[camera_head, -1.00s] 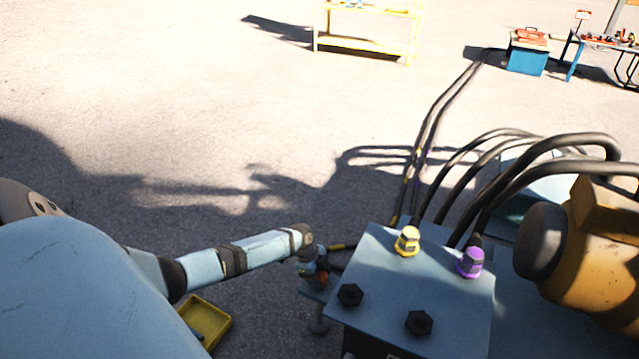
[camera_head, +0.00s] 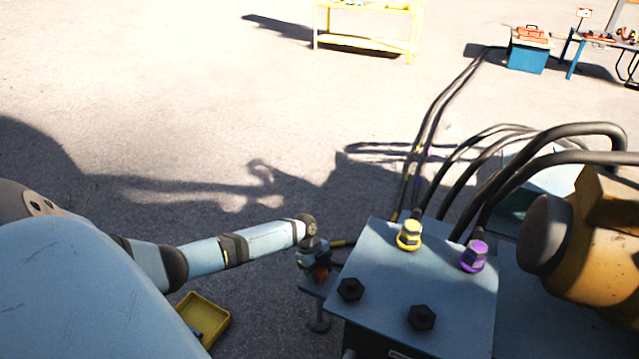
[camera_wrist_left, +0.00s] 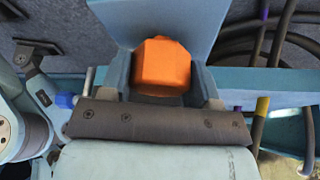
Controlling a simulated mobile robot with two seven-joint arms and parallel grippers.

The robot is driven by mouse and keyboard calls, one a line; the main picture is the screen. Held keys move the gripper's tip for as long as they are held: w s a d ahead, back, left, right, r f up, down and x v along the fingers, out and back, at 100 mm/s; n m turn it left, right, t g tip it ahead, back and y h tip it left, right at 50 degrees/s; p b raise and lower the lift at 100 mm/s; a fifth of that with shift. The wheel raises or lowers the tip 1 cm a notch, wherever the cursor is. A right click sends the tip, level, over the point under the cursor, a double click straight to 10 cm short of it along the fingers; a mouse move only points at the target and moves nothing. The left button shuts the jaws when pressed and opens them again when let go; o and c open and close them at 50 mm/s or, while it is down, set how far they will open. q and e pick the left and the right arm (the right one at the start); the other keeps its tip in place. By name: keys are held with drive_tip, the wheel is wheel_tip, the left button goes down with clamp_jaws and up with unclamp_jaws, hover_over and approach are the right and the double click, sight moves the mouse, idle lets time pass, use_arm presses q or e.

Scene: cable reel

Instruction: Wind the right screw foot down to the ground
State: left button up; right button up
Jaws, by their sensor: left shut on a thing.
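The screw foot's orange hexagonal head (camera_wrist_left: 162,66) is large in the left wrist view, between the two fingers of my left gripper (camera_wrist_left: 163,82). The fingers are shut on it from both sides. In the head view, my left gripper (camera_head: 315,262) reaches down beside the blue-grey box, and a little of the orange head (camera_head: 321,274) shows under it. The foot's grey stem and round pad (camera_head: 319,322) show below. I cannot tell whether the pad touches the ground. My right gripper is in neither view.
The blue-grey box (camera_head: 385,270) with yellow (camera_head: 409,235) and purple (camera_head: 474,255) connectors stands right of the gripper. Thick black cables (camera_head: 430,125) run behind it. A yellow tray (camera_head: 204,318) lies on the ground at lower left. Open pavement lies beyond.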

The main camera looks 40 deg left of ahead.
use_arm(q)
drive_tip(key=o, duration=0.9)
drive_tip(key=p+v, duration=0.2)
drive_tip(key=v, duration=0.2)
drive_tip(key=shift+a+r, duration=0.1)
drive_tip(key=shift+r, duration=0.25)
drive_tip(key=p+v, duration=0.2)
drive_tip(key=v, duration=0.2)
drive_tip(key=p, duration=0.2)
approach(319, 269)
drive_tip(key=v, duration=0.2)
drive_tip(key=shift+s+a+r, duration=0.1)
drive_tip(key=shift+a+r, duration=0.05)
drive_tip(key=shift+r, duration=0.15)
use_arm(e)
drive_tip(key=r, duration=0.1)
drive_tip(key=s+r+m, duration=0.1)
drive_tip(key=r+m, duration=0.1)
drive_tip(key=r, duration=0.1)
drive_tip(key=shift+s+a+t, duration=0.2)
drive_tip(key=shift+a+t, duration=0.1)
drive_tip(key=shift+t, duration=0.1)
